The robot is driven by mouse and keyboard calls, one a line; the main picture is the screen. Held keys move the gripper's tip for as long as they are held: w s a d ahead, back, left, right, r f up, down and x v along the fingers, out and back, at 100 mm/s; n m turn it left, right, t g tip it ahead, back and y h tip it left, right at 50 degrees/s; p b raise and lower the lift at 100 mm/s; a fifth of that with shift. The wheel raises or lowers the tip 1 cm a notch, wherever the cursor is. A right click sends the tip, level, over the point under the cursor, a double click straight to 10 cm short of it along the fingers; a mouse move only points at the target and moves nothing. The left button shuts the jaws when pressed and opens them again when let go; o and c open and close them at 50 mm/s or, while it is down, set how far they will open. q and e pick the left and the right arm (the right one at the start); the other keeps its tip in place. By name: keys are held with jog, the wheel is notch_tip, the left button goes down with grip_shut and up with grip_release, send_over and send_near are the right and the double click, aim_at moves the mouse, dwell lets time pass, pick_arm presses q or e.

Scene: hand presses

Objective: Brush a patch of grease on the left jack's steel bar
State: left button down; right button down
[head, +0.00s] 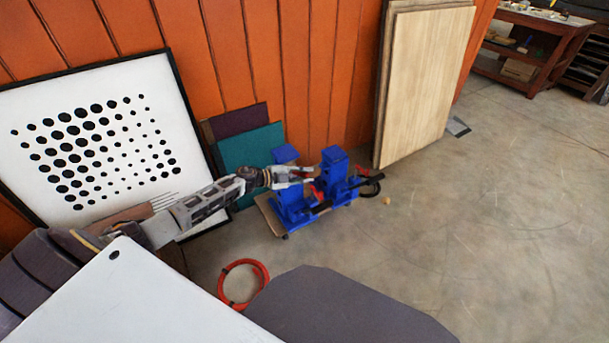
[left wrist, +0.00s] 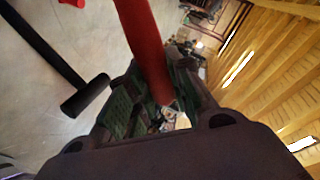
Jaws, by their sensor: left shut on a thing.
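Two blue jacks stand side by side by the orange wall: the left jack (head: 291,208) and the right jack (head: 337,174). My left gripper (head: 308,174) is at the top of the left jack, partly in front of it. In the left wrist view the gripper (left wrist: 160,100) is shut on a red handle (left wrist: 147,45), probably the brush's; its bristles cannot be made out. A black bar with a thick grip (left wrist: 85,96) lies to its left there. The left jack's steel bar and any grease cannot be made out. My right gripper is not in view.
A white board with black dots (head: 95,140) and teal and purple panels (head: 252,150) lean on the wall. A wooden panel (head: 425,85) leans right of the jacks. A red coiled hose (head: 262,268) lies on the floor.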

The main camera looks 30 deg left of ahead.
pick_arm(q)
jog(key=shift+w+d, duration=0.5)
jog(key=shift+w, duration=0.4)
jog(key=shift+w+d, duration=0.5)
jog(key=shift+w, duration=0.35)
jog(key=s+d+p, duration=0.3)
jog(key=d+p, duration=0.1)
jog(key=d, duration=0.1)
jog(key=shift+s+d+p, duration=0.1)
jog(key=shift+d+p, duration=0.1)
jog(key=shift+p, duration=0.1)
jog(key=shift+s+d+p, duration=0.35)
jog(key=shift+d+p, duration=0.15)
jog(key=shift+d, duration=0.1)
jog(key=shift+s+d+p, duration=0.35)
jog(key=shift+d+p, duration=0.15)
jog(key=shift+d, duration=0.1)
jog(key=shift+s+f, duration=0.1)
dwell(0.4)
